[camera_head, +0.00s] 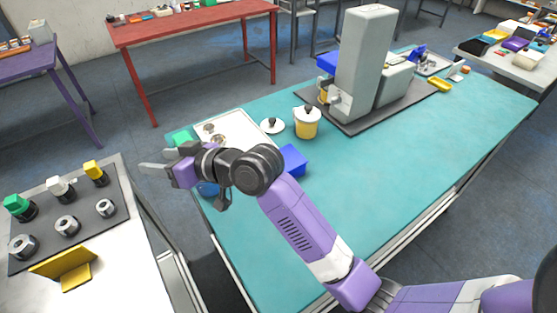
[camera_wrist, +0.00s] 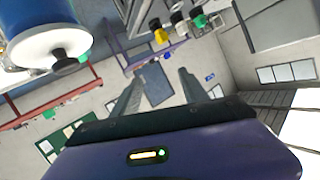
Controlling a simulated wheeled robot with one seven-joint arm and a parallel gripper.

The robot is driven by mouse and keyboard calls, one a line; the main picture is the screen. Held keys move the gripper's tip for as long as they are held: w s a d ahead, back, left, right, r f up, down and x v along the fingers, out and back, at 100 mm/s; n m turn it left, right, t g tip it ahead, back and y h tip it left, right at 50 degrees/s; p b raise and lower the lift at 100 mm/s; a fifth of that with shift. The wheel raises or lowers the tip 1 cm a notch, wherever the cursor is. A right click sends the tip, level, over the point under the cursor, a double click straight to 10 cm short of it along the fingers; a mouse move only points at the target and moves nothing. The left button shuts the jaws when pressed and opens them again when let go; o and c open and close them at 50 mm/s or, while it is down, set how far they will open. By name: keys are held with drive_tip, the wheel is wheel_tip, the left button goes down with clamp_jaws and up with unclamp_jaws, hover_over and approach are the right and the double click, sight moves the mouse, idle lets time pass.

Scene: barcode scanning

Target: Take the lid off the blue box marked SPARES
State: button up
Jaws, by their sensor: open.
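My gripper (camera_head: 152,161) is open and empty, above the gap between the teal table and the workbench at left; its two spread fingers also show in the wrist view (camera_wrist: 159,76). A blue box (camera_head: 293,160) stands on the teal table, partly behind my arm. Another blue thing (camera_head: 208,188) shows below my wrist, mostly hidden. The wrist view has a blue container (camera_wrist: 15,80) at upper left with a round white lid (camera_wrist: 40,30) and black knob (camera_wrist: 62,58); I cannot tell which blue thing it is. No SPARES marking is readable.
The teal table (camera_head: 430,150) also holds a white tray (camera_head: 238,122), a loose white lid (camera_head: 272,126), a yellow lidded pot (camera_head: 306,126) and a tall grey machine (camera_head: 362,65). Colored knobs and metal nuts sit on a dark panel (camera_head: 85,205) at left. The table's right front is clear.

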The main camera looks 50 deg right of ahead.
drive_tip(key=d+n+g, duration=0.1)
drive_tip(key=d+g, duration=0.1)
drive_tip(key=d, duration=0.1)
drive_tip(key=s+d+f+n+g+h, duration=0.1)
drive_tip(key=d+g, duration=0.1)
drive_tip(key=d, duration=0.1)
drive_tip(key=d+f+n+g+p, duration=0.1)
drive_tip(key=d+n+g, duration=0.1)
drive_tip(key=d+g, duration=0.1)
drive_tip(key=shift+s+d+f, duration=0.1)
drive_tip(key=shift+s+d, duration=0.1)
drive_tip(key=shift+d, duration=0.35)
drive_tip(key=s+d+g+h, duration=0.2)
drive_tip(key=s+d+g, duration=0.1)
drive_tip(key=s+d, duration=0.3)
drive_tip(key=n+g+h, duration=0.1)
drive_tip(key=g+h, duration=0.1)
drive_tip(key=g, duration=0.2)
hover_over(279, 157)
drive_tip(key=shift+w+a+r, duration=0.2)
drive_tip(key=shift+a+r, duration=0.05)
drive_tip(key=shift+r, duration=0.05)
drive_tip(key=shift+s+d+f, duration=0.15)
drive_tip(key=shift+f, duration=0.15)
drive_tip(key=shift+d+f+p, duration=0.1)
drive_tip(key=shift+f+p, duration=0.65)
drive_tip(key=shift+f, duration=2.75)
clamp_jaws()
